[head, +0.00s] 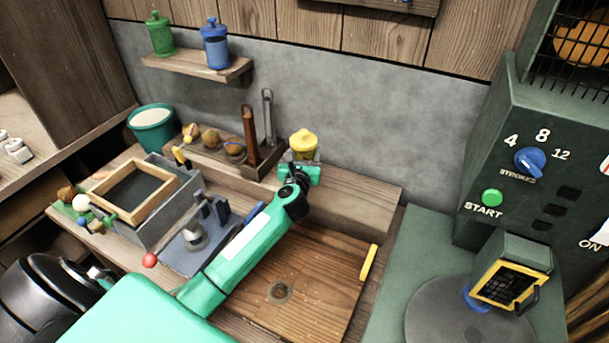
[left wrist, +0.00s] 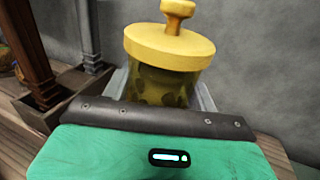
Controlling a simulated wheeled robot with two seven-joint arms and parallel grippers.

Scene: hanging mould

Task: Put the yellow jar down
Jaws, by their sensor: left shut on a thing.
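The yellow jar (head: 303,146) has a yellow lid with a knob and stands upright against the grey wall at the back of the bench. In the left wrist view the jar (left wrist: 172,60) fills the upper middle, its see-through body showing dark shapes inside. My left gripper (head: 300,165) is shut on the jar's body from the front. Its fingers (left wrist: 205,95) show partly on both sides of the jar. The jar's bottom is hidden behind the gripper, so I cannot tell whether it touches the shelf. My right gripper is not in view.
A wooden rack (head: 262,155) with two upright tools stands just left of the jar. The back ledge (head: 360,192) to the right is bare. Green (head: 160,34) and blue (head: 215,45) jars stand on the wall shelf (head: 200,68). A green machine (head: 500,150) stands at the right.

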